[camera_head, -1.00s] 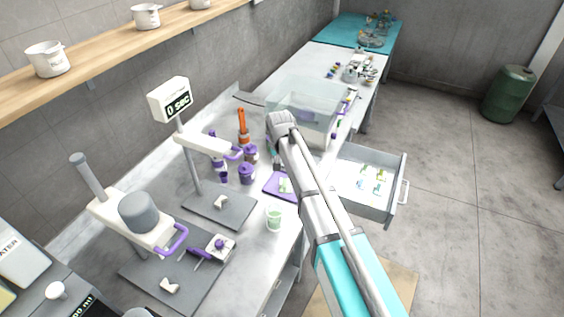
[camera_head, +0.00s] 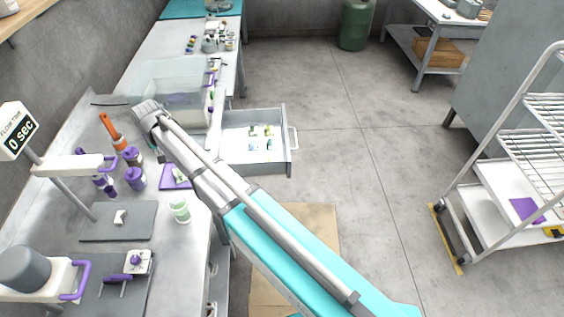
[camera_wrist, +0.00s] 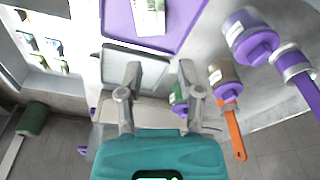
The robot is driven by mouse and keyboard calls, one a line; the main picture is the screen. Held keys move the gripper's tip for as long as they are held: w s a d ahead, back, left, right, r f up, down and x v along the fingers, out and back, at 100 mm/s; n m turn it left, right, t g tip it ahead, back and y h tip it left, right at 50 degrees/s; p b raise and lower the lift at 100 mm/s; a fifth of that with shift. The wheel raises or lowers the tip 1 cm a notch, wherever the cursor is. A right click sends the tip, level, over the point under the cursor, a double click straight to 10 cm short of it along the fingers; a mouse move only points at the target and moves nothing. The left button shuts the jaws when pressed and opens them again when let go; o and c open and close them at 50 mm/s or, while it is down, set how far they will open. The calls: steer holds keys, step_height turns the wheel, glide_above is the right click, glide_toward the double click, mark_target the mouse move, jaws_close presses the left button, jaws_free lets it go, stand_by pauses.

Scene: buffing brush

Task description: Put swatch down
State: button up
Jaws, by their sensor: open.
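A purple mat (camera_head: 170,184) lies on the bench, partly behind my arm; a pale green-and-white swatch (camera_head: 180,172) lies on it. In the wrist view the purple mat (camera_wrist: 118,18) is at the top, with the swatch (camera_wrist: 149,20) flat on it, cut off by the frame edge. My gripper (camera_wrist: 160,72) is open, its two fingers spread below the mat in that view, apart from the swatch. I see no swatch held between the fingers. In the head view the fingertips are mostly hidden by my wrist and arm.
An open drawer (camera_head: 285,155) with several small swatches juts out right of the bench. Purple-lidded jars (camera_head: 135,180), an orange-handled tool (camera_head: 111,130) and a pale green cup (camera_head: 181,211) stand near the mat. A clear box (camera_head: 150,75) is behind my wrist. A wire rack cart (camera_head: 500,185) stands right.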

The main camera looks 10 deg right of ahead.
steer(key=s+d+m, duration=0.1)
steer(key=s+d, duration=0.3)
steer(key=d, duration=1.1)
steer(key=s+d+m+g, duration=0.1)
steer(key=s+d, duration=0.4)
steer(key=d, duration=1)
steer(key=s+d+m, duration=0.1)
steer(key=s+d, duration=0.4)
steer(key=d, duration=1)
steer(key=shift+s+m+g+h, duration=0.25)
steer(key=shift+m+g+h, duration=0.05)
steer(key=shift+g, duration=0.1)
steer(key=shift+f, duration=0.2)
steer(key=shift+f+b, duration=0.75)
steer(key=shift+b, duration=0.1)
